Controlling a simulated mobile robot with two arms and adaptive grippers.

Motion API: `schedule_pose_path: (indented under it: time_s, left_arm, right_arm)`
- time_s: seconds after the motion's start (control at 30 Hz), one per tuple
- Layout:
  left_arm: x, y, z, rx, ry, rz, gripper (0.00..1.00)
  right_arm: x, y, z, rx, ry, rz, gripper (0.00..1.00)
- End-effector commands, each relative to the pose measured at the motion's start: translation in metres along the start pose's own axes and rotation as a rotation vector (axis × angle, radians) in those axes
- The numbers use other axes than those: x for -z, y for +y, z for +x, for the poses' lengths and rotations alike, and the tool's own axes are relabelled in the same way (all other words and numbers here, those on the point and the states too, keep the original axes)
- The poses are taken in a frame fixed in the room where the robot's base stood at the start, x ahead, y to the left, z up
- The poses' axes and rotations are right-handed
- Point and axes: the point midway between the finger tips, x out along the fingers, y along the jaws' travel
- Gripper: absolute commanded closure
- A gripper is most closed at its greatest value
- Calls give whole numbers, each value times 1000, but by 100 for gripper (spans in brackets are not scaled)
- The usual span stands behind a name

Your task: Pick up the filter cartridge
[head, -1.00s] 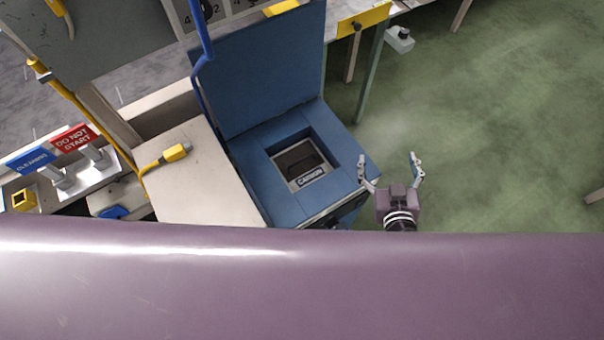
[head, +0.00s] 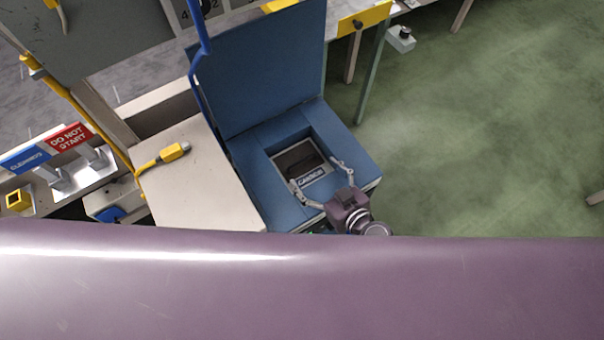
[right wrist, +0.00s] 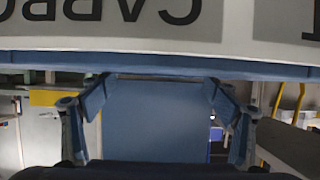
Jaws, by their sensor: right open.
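The filter cartridge (head: 312,178), with a white label reading CARBON, sits in the square opening of a blue box (head: 260,180). Its pale face with upside-down black letters (right wrist: 130,25) fills the top of the right wrist view. My right gripper (head: 317,173) is open and empty. Its fingers are spread over the near side of the opening, one toward each side of the label. From the head view I cannot tell its height above the cartridge or whether it touches. The rest of the cartridge is hidden in the opening. My left gripper is not in view.
The blue box's lid (head: 258,80) stands raised behind the opening. A pale panel with a yellow connector (head: 174,152) lies to the left. DO NOT START (head: 70,138) and blue (head: 27,160) signs stand further left. Green floor to the right is mostly free.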

Motion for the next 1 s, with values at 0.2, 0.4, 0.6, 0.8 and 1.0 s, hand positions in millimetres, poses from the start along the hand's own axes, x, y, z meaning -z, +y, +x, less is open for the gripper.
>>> schedule_pose_path:
  time_s: [0.2, 0.4, 0.6, 0.8, 1.0]
  left_arm:
    - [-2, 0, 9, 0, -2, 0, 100]
    - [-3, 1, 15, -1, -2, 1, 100]
    - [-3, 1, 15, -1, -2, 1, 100]
    - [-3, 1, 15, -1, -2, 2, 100]
    - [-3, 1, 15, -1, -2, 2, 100]
  right_arm:
    - [0, 1, 30, -1, 3, 0, 19]
    - [0, 1, 57, -2, 2, -1, 19]
    - [0, 0, 60, -1, 0, 1, 19]
    - [1, 0, 60, -2, 1, 1, 30]
    - [0, 0, 60, -1, 1, 0, 52]
